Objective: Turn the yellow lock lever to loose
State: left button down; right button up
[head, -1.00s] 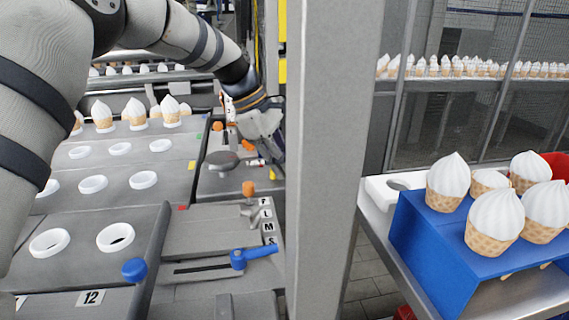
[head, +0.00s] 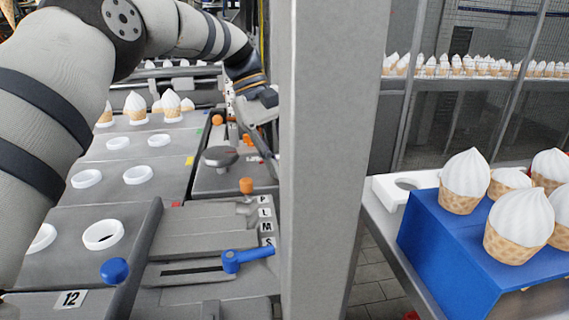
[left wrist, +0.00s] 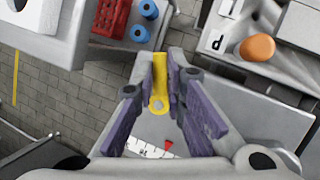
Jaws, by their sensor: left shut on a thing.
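The yellow lock lever (left wrist: 159,80) shows in the left wrist view, between the purple finger pads of my left gripper (left wrist: 168,90). The gripper is shut on the lever. The lever points up in that picture from a round pivot, and a white scale strip (left wrist: 150,149) with a red pointer (left wrist: 168,147) lies just below it. In the head view my left gripper (head: 265,145) is at the far side of the machine bed, partly hidden by the grey post. The lever cannot be made out there. My right gripper is not in view.
The grey post (head: 328,160) stands close to the left gripper. Near the bed's front are a blue handle (head: 245,257) and a blue knob (head: 115,270). An orange knob (head: 246,186) and grey round knob (head: 220,156) stand nearer the gripper. Cones fill a blue stand (head: 440,240) at right.

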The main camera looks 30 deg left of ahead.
pick_arm(q)
jog(key=shift+s+a+m+g+b, duration=0.2)
jog(key=shift+m+g+b, duration=0.25)
jog(key=shift+m, duration=0.65)
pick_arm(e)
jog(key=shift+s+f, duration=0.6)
pick_arm(q)
jog(key=c, duration=1.9)
grip_release()
